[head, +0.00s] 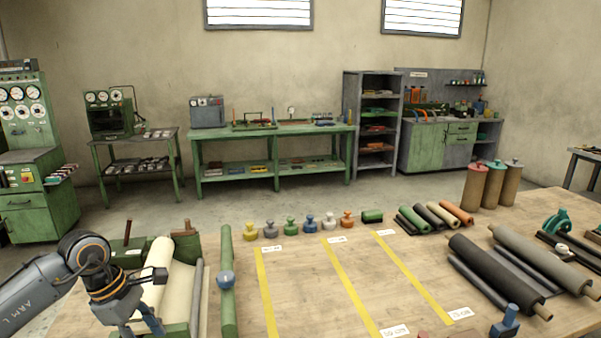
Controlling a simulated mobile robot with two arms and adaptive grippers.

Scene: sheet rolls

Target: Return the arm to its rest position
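My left arm comes in from the left edge in the head view, over the near left of the wooden table. Its gripper (148,306) hangs low beside a green stand that holds a cream sheet roll (153,275). My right gripper is not in view.
Yellow strips (349,285) mark the clear middle of the table. Dark and grey rolls (497,274) lie at the right. Small coloured knobbed pieces (310,223) line the far edge.

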